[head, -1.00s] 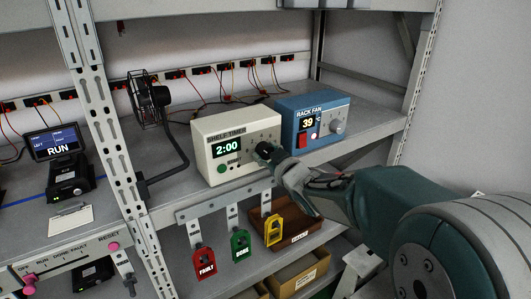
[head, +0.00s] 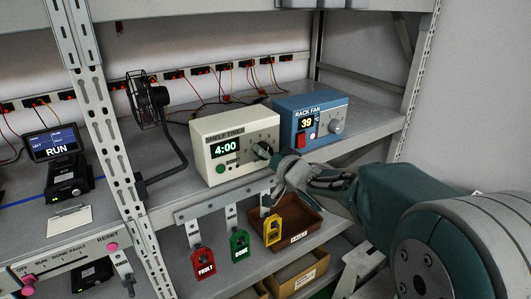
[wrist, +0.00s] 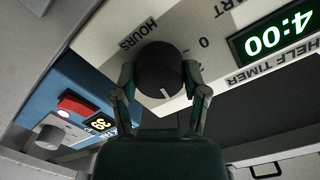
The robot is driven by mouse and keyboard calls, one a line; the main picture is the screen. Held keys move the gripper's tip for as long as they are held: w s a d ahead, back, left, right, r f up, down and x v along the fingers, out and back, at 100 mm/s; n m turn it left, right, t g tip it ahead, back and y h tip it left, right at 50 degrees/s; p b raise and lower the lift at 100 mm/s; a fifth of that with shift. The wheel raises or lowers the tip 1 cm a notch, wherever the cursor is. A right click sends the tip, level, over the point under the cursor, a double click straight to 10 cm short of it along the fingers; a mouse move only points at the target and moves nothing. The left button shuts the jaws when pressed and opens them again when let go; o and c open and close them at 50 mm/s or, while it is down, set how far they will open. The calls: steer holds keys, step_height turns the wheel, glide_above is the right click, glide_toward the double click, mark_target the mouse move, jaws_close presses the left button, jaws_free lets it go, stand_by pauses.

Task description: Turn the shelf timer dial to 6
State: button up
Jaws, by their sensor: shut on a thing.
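The shelf timer (head: 215,136) is a cream box on the shelf in the head view. Its green display (head: 224,147) reads 4:00, and it also shows upside down in the wrist view (wrist: 273,36). The black timer dial (wrist: 160,68) has a white pointer line and sits between both fingers in the wrist view. My gripper (wrist: 163,85) is shut on the dial, with one finger on each side. In the head view my gripper (head: 270,157) is at the timer's right front and partly hides the dial. Most dial numbers are hidden or too small to read.
The blue rack fan box (head: 300,112) stands just right of the timer, with a red switch and grey knob. Red, green and yellow tags (head: 240,245) hang below the shelf edge. A small black fan (head: 150,103) stands behind at left.

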steer(key=m, duration=0.5)
steer(key=shift+f, duration=0.4)
steer(key=shift+y, duration=0.3)
steer(key=o, duration=1.1)
steer(key=shift+o, duration=0.2)
steer(key=shift+r, duration=0.15)
steer(key=v, duration=1.1)
steer(key=shift+s+d, duration=0.3)
